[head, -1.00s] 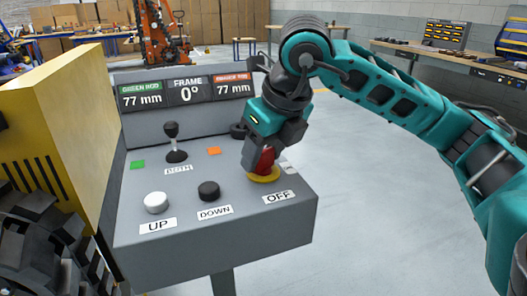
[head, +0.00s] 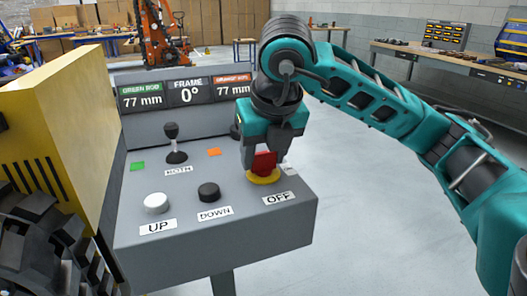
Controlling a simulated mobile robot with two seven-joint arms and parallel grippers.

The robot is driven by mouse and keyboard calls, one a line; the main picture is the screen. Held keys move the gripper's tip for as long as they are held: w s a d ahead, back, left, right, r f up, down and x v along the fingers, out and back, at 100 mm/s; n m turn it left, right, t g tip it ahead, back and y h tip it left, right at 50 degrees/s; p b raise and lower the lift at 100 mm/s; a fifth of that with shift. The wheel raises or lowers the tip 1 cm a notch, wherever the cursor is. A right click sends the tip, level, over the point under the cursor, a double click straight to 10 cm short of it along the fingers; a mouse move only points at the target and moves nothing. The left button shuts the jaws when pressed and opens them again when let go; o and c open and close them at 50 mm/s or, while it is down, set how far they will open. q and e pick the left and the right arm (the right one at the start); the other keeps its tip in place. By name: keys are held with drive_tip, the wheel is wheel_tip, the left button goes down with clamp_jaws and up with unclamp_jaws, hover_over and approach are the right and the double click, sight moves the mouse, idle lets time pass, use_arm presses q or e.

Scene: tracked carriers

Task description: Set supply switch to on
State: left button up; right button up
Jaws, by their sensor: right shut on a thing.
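The supply switch is a red handle (head: 264,162) on a round yellow base (head: 263,178) at the right of the grey control panel (head: 215,235). A label reading OFF (head: 279,198) lies in front of it. My right gripper (head: 265,160) points down over the switch and is shut on the red handle, with a finger on each side. My left gripper is not in view.
The panel also holds a white UP button (head: 156,203), a black DOWN button (head: 209,191) and a black lever (head: 173,140) labelled BOTH. Displays (head: 186,92) read 77 mm and 0°. A yellow machine body (head: 65,130) stands at the left. Floor right of the panel is clear.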

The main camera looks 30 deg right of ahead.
drive_tip(key=o, duration=1.1)
drive_tip(key=shift+c, duration=0.2)
drive_tip(key=p+v, duration=0.5)
drive_tip(key=v, duration=0.8)
drive_tip(key=shift+s+f, duration=0.1)
